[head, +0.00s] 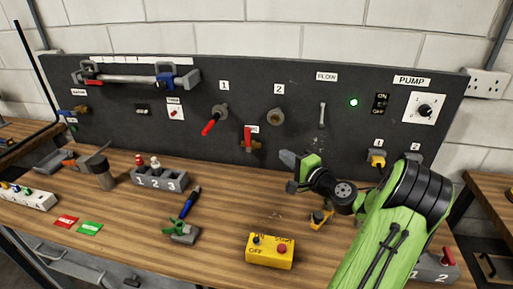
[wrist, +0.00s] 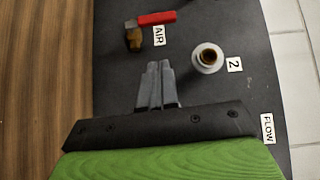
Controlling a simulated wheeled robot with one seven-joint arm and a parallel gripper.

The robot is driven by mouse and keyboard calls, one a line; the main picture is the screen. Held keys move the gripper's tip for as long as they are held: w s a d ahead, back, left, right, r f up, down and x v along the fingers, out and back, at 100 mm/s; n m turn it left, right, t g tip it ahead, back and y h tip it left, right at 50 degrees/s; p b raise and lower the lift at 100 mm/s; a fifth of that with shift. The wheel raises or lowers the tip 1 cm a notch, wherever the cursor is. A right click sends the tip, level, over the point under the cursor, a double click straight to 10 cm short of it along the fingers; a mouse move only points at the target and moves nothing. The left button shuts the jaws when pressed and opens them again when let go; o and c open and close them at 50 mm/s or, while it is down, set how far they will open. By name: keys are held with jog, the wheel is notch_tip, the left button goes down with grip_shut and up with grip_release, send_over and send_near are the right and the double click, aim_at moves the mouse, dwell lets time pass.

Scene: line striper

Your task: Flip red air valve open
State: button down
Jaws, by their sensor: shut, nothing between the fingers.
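The red air valve handle (head: 248,137) is on the dark panel, on a brass body (head: 249,146) beside a small white label. In the head view the handle stands upright. In the wrist view the red handle (wrist: 157,18) lies beside the AIR label (wrist: 159,36), with the brass body (wrist: 135,40) at its end. My gripper (head: 287,158) is in front of the panel, to the right of and a little below the valve, apart from it. In the wrist view its fingers (wrist: 159,68) are together and empty, pointing toward the panel between the valve and port 2.
Brass port 2 (head: 276,116) and a red-handled valve 1 (head: 214,120) are close by on the panel. A flow tube (head: 322,115) is to the right. On the bench (head: 200,255) are a yellow switch box (head: 270,251), a numbered grey block (head: 160,179) and a green clamp (head: 183,229).

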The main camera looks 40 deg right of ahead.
jog(key=d, duration=0.1)
jog(key=p, duration=0.1)
send_near(250, 133)
jog(key=w+d+f, duration=0.1)
jog(key=w+d, duration=0.2)
jog(key=d, duration=0.1)
jog(key=shift+m+h, duration=0.3)
jog(key=shift+m, duration=0.1)
jog(key=shift+w+a+f, duration=0.1)
jog(key=shift+w+a, duration=0.45)
jog(key=shift+w, duration=0.4)
jog(key=shift+w+a+f, duration=0.15)
jog(key=shift+w+a, duration=0.45)
jog(key=shift+w, duration=0.35)
jog(key=shift+r, duration=0.15)
jog(key=w+a+r+n+g+p, duration=0.1)
jog(key=p, duration=0.2)
jog(key=shift+w+n, duration=0.1)
jog(key=shift+n, duration=0.2)
jog(key=w+a+f+n+g+h+p, duration=0.2)
jog(key=w+a+n+g+h+p, duration=0.1)
jog(key=g, duration=0.5)
jog(key=w+a+n+p, duration=0.1)
jog(key=w+n, duration=0.1)
jog(key=w, duration=0.1)
jog(key=shift+a+f+n+g+p, duration=0.2)
jog(key=shift+a+n+g+p, duration=0.1)
jog(key=shift+a+n, duration=0.1)
jog(key=shift+w+a, duration=0.1)
jog(key=shift+w, duration=0.05)
